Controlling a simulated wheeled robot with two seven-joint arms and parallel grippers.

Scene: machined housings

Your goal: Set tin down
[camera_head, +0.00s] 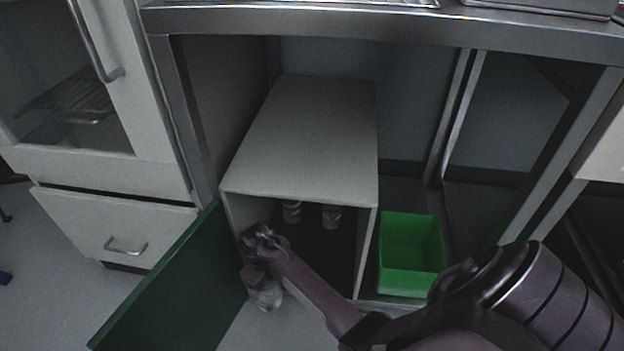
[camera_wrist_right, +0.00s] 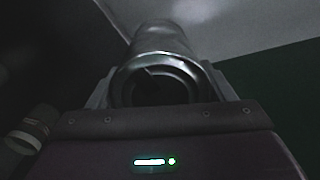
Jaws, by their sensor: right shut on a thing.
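My right gripper (camera_head: 265,290) points downward at the front left opening of a low grey cabinet (camera_head: 305,140), beside its open green door (camera_head: 175,285). It is shut on a metallic round tin (camera_wrist_right: 158,42), whose near end faces the right wrist camera between the fingers. In the head view the tin is small and blurred at the fingertips, so I cannot tell whether it touches anything below. Two other small tins stand inside the cabinet, one on the left (camera_head: 291,211) and one on the right (camera_head: 331,216). My left gripper is not in view.
A green open bin (camera_head: 411,283) stands right of the cabinet. A steel table edge (camera_head: 380,22) runs above. A white drawer unit (camera_head: 120,225) stands at left. Another pale-topped tin (camera_wrist_right: 27,138) shows at the left of the wrist view. The cabinet's dark front floor looks clear.

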